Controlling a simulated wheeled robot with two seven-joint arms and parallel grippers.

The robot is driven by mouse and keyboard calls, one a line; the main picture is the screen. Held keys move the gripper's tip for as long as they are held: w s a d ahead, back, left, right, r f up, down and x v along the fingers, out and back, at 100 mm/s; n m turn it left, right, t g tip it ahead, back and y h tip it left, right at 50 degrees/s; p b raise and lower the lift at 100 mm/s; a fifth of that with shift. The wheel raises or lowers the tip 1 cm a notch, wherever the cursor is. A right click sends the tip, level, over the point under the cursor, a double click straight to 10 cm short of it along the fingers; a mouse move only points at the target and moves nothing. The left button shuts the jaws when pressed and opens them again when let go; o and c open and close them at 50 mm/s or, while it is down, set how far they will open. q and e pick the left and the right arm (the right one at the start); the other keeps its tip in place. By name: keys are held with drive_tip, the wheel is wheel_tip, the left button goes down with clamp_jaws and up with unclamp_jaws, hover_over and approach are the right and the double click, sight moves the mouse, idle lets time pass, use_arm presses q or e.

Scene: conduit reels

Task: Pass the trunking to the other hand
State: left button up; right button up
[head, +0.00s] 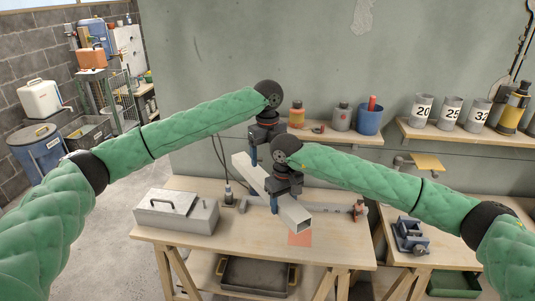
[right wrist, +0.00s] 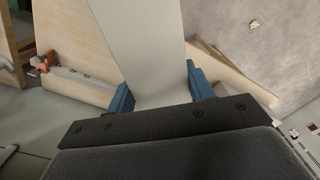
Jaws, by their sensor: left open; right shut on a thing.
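The trunking (head: 247,168) is a pale grey, square hollow length held above the workbench, with its open near end facing me. My right gripper (head: 287,202) is shut on it close to that near end. In the right wrist view, the trunking (right wrist: 140,45) runs up between the two blue fingers (right wrist: 158,92). My left gripper (head: 262,156) is open at the far part of the trunking, its blue finger beside it. I cannot tell whether it touches, as the arms hide part of this.
Shelves with numbered cups (head: 422,110) are behind. A second bench with a vise (head: 410,236) stands right.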

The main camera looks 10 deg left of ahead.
use_arm(q)
wheel_tip(320, 180, down, 12)
drive_tip(key=shift+r, duration=0.1)
idle(0.5)
drive_tip(key=c, duration=1)
drive_tip(key=shift+r, duration=0.1)
drive_tip(key=c, duration=0.3)
use_arm(e)
drive_tip(key=o, duration=1.4)
drive_tip(key=shift+c, duration=0.2)
